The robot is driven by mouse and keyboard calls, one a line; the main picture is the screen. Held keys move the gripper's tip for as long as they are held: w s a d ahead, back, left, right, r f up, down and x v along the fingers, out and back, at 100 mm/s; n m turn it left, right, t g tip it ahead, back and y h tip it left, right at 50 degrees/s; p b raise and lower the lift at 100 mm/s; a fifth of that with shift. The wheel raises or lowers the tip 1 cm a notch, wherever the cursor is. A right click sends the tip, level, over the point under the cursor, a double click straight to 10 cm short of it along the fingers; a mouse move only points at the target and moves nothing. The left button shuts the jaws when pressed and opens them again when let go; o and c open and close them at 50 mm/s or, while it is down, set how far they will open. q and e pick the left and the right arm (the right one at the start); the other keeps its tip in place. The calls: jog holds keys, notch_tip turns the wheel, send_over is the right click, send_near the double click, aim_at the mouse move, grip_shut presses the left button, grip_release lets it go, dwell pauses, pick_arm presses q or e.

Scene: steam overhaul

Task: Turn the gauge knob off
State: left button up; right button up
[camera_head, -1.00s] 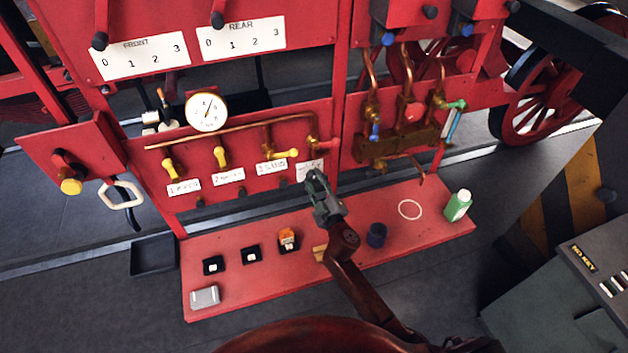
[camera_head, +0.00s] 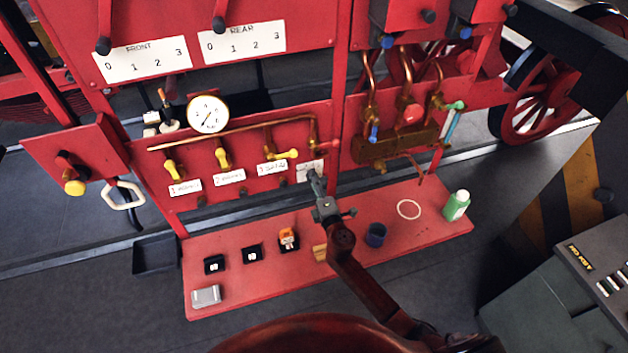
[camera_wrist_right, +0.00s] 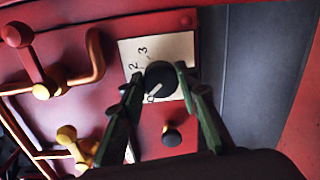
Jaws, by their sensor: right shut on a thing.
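The gauge knob (camera_wrist_right: 160,80) is a round black knob on the red panel, over a white label (camera_wrist_right: 178,48) with numbers, of which 2 and 3 read clearly. A light mark on the knob points to the lower left in the wrist view, toward what looks like a 0. My right gripper (camera_wrist_right: 160,84) is shut on the knob, one finger on each side. In the head view my right gripper (camera_head: 315,178) reaches the panel's lower right label (camera_head: 311,167) and hides the knob. The round white gauge (camera_head: 207,113) is above left. My left gripper is not in view.
Yellow valve handles (camera_head: 222,158) and a copper pipe (camera_head: 240,131) lie left of the knob. A second black knob (camera_wrist_right: 172,137) is close to my fingers.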

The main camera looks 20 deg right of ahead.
jog(key=shift+n+p, duration=0.3)
jog(key=shift+n, duration=1.4)
jog(key=o, duration=1.2)
jog(key=shift+c, duration=0.2)
jog(key=s, duration=1.2)
jog(key=shift+r, duration=0.2)
